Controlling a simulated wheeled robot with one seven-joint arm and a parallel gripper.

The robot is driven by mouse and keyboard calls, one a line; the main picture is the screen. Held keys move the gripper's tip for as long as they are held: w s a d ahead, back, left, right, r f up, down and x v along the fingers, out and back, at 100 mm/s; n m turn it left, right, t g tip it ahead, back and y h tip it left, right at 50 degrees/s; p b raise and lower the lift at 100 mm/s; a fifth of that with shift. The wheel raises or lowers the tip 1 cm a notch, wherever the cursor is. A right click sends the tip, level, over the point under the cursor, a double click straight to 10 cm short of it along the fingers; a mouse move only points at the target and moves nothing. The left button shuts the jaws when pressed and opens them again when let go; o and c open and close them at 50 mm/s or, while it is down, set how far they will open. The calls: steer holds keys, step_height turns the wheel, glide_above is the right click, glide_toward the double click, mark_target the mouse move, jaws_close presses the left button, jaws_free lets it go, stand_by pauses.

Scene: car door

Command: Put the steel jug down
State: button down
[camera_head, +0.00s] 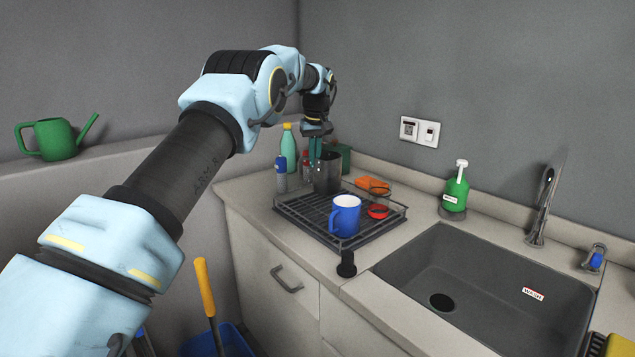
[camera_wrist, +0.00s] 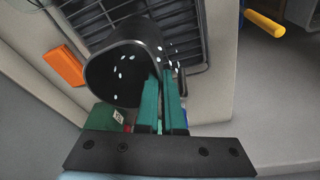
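The steel jug (camera_head: 328,174) is dark grey and upright at the back left corner of the black drying rack (camera_head: 310,208). In the wrist view I look into the open mouth of the jug (camera_wrist: 112,80), which has pale drops on its wall. I cannot tell whether the jug's base touches the rack, and the fingers hide part of the handle.
A blue mug (camera_head: 345,215) and a red-rimmed item (camera_head: 378,211) sit on the rack. Several bottles, including a teal one (camera_head: 289,146), stand behind it at left. The sink (camera_head: 475,290) is at right.

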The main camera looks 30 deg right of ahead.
mark_target(315, 180)
steer(key=shift+s+p+x, duration=0.2)
steer(key=shift+p+x, duration=0.05)
steer(key=shift+x, duration=0.65)
steer(key=shift+s+p+x, duration=0.2)
steer(key=shift+p+x, duration=0.05)
steer(key=shift+x, duration=0.65)
steer(key=shift+s+p+x, duration=0.15)
steer(key=shift+p+x, duration=0.1)
steer(key=shift+x, duration=0.7)
steer(key=shift+a+f, duration=0.2)
steer(key=shift+f, duration=0.15)
steer(key=c, duration=1.1)
jaws_free()
steer(key=shift+o, duration=0.2)
